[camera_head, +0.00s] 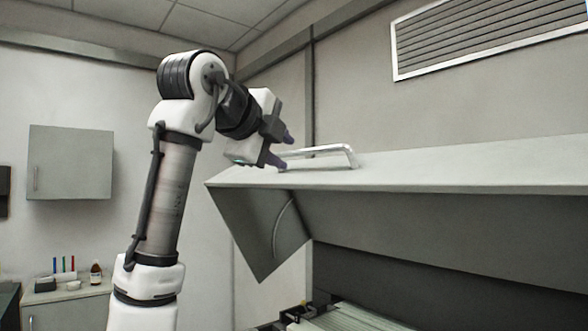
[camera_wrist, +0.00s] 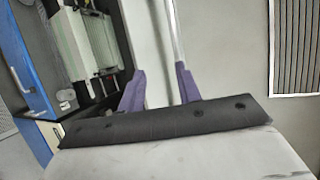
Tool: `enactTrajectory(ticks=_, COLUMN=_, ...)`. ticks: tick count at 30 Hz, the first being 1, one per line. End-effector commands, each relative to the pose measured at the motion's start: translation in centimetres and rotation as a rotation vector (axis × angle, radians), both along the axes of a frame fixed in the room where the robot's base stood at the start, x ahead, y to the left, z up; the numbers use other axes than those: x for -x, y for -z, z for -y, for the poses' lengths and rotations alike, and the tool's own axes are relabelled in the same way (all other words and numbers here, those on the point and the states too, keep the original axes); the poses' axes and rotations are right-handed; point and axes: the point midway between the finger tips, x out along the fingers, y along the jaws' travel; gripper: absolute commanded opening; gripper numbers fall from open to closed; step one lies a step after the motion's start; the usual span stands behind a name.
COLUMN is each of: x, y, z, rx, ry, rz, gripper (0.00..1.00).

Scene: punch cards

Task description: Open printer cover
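The printer cover (camera_head: 430,172) is a light grey panel, raised, with the printer's inside showing below it. Its pale edge also shows in the wrist view (camera_wrist: 150,40). A silver bar handle (camera_head: 335,150) stands on top of the cover near its left end; the bar (camera_wrist: 173,30) runs down toward the right fingertip in the wrist view. My gripper (camera_head: 281,149) is at the handle's left end, its purple fingers spread apart. In the wrist view my gripper (camera_wrist: 160,88) is open, with the bar close to the right finger. I cannot tell whether they touch.
Below the cover lies a stack of pale paper (camera_head: 345,318) in the printer. A wall cabinet (camera_head: 70,162) and a counter (camera_head: 70,305) with small bottles stand at the left. A vent (camera_head: 490,40) is on the wall above. A blue panel (camera_wrist: 22,55) shows in the wrist view.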

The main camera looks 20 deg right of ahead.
Motion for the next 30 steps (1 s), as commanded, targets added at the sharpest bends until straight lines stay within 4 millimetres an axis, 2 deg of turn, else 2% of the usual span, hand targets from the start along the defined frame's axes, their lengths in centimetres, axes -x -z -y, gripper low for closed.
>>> enactTrajectory(ticks=3, x=1.8, y=-0.6, z=-1.8, rx=0.001, ry=-0.002, rz=0.003, gripper=0.34)
enactTrajectory(ticks=9, x=3.5, y=-1.5, z=-3.7, rx=0.0, ry=-0.001, rz=0.002, gripper=0.34)
enactTrajectory(ticks=20, x=4.0, y=-1.8, z=-4.2, rx=0.0, ry=0.0, rz=0.0, gripper=0.34)
enactTrajectory(ticks=21, x=4.0, y=-1.8, z=-4.2, rx=0.0, ry=0.0, rz=0.0, gripper=0.33)
enactTrajectory(ticks=26, x=3.0, y=-1.5, z=-5.0, rx=0.057, ry=-0.023, rz=0.004, gripper=0.12)
enactTrajectory(ticks=28, x=1.7, y=-1.1, z=-6.4, rx=0.145, ry=-0.06, rz=0.009, gripper=0.02)
enactTrajectory(ticks=30, x=0.0, y=-0.6, z=-8.7, rx=0.28, ry=-0.113, rz=0.022, gripper=0.0)
